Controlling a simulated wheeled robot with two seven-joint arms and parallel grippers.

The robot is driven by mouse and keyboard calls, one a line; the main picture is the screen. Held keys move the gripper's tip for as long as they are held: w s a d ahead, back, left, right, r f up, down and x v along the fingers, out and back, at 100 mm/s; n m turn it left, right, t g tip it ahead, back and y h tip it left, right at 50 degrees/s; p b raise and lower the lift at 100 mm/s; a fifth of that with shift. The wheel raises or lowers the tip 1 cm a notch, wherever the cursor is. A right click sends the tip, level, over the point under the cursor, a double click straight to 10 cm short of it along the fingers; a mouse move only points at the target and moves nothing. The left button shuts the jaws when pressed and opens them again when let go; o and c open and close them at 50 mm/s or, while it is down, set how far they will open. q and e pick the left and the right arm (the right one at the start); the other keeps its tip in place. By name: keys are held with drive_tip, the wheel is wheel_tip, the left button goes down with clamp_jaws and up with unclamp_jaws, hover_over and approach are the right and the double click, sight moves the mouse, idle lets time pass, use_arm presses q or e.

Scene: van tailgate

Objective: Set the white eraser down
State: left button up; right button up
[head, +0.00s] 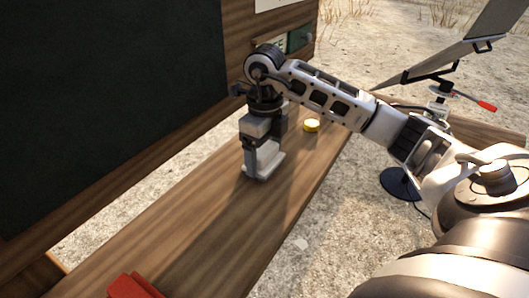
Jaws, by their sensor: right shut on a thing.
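My right gripper (260,163) reaches in from the right and points down over the wooden plank (200,222). It is shut on the white eraser (268,169), a pale block low between its fingers. The eraser is at the plank's surface or very close to it; I cannot tell whether it touches. The fingers and gripper body hide part of the eraser. My left gripper is not in view.
A small yellow round thing (311,125) lies on the plank beyond the gripper. A red object (133,286) is at the near end. A dark board (110,95) stands at left. A stand with a red handle (487,106) is at right. The plank's near middle is clear.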

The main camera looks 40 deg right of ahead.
sight(264, 149)
drive_tip(key=shift+f, duration=0.4)
drive_tip(key=o, duration=0.8)
wheel_tip(264, 149, up, 12)
drive_tip(key=shift+r+p, duration=0.1)
drive_tip(key=shift+p, duration=0.7)
